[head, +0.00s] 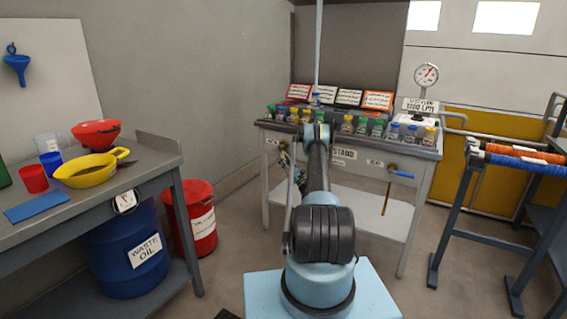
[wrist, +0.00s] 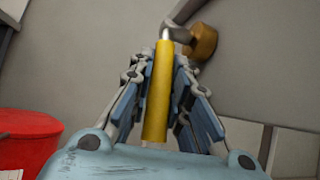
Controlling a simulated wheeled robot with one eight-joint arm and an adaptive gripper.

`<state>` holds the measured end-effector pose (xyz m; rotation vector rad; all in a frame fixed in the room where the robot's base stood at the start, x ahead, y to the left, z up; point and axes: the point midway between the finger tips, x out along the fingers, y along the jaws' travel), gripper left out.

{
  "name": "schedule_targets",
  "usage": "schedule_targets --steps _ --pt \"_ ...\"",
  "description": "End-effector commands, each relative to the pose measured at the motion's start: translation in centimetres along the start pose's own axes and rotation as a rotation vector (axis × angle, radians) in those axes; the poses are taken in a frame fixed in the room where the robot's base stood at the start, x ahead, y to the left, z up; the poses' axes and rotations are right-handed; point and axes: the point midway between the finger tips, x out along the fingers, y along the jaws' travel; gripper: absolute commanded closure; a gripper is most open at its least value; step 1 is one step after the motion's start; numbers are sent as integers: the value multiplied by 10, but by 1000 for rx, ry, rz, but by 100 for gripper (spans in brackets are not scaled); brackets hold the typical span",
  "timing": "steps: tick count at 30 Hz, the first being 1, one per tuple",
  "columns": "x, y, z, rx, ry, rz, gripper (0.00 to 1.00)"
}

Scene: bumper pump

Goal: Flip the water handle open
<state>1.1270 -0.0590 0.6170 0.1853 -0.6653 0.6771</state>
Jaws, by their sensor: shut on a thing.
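A yellow lever handle (wrist: 157,105) lies lengthwise between the fingers of my gripper (wrist: 162,68) in the wrist view. My gripper is shut on it. The far end of the handle meets a grey metal stem (wrist: 176,33) beside a brass-coloured fitting (wrist: 203,42). In the head view my arm reaches to the left part of the test stand (head: 430,151), and it hides most of the gripper and the yellow handle. Which handle is for water cannot be read.
A workbench (head: 163,161) stands at the left, with a blue waste oil drum (head: 125,238) and a red drum (head: 194,207) near it. The red drum (wrist: 28,143) also shows in the wrist view. A grey rack (head: 454,215) stands at the right. Open floor lies before the stand.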

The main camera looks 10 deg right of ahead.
Motion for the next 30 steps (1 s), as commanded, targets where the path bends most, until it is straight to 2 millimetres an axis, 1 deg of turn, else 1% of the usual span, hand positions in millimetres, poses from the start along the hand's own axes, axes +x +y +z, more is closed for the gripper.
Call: schedule_targets --steps 4,5,6,7,8,14,15,17,18,20,26,30 --pt "1 2 0 3 -2 0 100" --pt "2 2 -1 4 -2 0 78" --pt "2 3 -1 4 -2 1 69" --pt "3 3 -1 4 -1 1 62" --pt "3 3 -2 5 -1 2 62" --pt "4 5 -2 6 -1 3 62" --pt "5 5 -2 6 0 3 64" --pt "5 5 -2 5 1 4 78" --pt "5 4 -1 3 3 5 87" --pt "5 4 2 -4 13 13 100" --pt "4 4 24 -33 108 61 100" --pt "-1 3 37 -42 217 89 100"
